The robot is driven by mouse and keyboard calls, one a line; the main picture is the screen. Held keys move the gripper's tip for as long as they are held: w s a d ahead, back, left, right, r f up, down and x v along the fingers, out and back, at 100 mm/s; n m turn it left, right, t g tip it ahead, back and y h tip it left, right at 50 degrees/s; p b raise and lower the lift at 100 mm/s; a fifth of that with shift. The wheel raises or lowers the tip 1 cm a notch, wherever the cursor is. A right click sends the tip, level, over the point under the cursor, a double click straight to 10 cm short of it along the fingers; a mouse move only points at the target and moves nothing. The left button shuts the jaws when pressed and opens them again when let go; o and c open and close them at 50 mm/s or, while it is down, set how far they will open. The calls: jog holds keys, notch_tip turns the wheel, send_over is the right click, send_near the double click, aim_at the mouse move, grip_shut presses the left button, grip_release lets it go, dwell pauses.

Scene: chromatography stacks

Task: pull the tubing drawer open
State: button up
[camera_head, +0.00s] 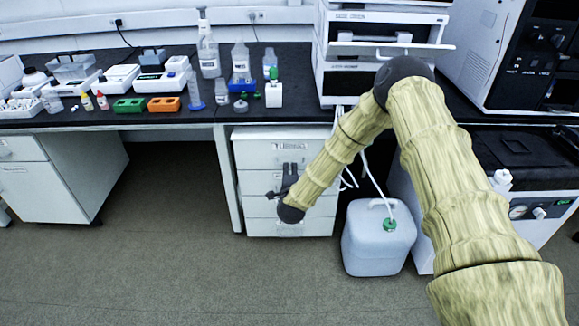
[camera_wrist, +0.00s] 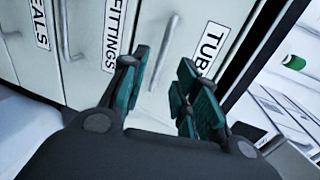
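The tubing drawer (camera_head: 258,152) is the top drawer of the white cabinet under the bench, and its front looks flush with the drawers below. Its TUBING label (camera_wrist: 210,48) shows in the wrist view, partly hidden by a finger. Its bar handle (camera_wrist: 163,52) shows beyond and between my fingertips, with a visible gap to them. My gripper (camera_wrist: 160,78) is open and empty, its teal-padded fingers apart and pointing at the drawer front. In the head view my gripper (camera_head: 288,172) is in front of the cabinet, below the label.
The FITTINGS drawer (camera_wrist: 115,30) and SEALS drawer (camera_wrist: 40,22) lie below the tubing drawer. A white jug with a green cap (camera_head: 379,240) stands on the floor right of the cabinet, with tubes hanging above it. The floor (camera_head: 180,220) left of the cabinet is clear.

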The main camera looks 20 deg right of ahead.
jog(key=shift+x, duration=3.2)
grip_shut()
jog(key=shift+a, duration=0.1)
